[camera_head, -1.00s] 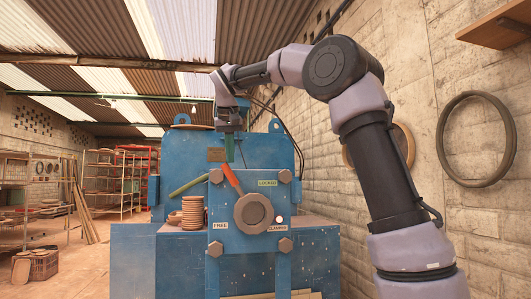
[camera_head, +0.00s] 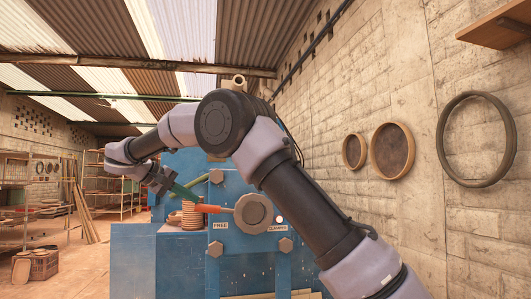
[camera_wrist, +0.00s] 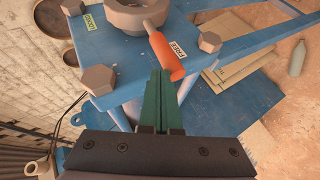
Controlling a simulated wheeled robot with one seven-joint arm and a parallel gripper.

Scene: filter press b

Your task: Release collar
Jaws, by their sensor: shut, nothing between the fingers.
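The grey collar (camera_head: 253,214) sits on the front of the blue press. Its orange-red handle (camera_head: 213,209) points left, almost level, just above the FREE label (camera_head: 220,225). In the wrist view the handle (camera_wrist: 165,56) points toward the FREE label (camera_wrist: 177,49), and the collar (camera_wrist: 133,12) is partly cut off at the top. My gripper (camera_head: 200,201) has green fingers, shut and empty, near the handle's outer end. In the wrist view my fingertips (camera_wrist: 160,72) lie right beside the handle; whether they touch it I cannot tell.
The CLAMPED label (camera_head: 277,228) and a small lit lamp (camera_head: 280,219) are right of the collar. Hex bolts (camera_head: 285,245) stick out from the plate. My arm hides the plate's upper part.

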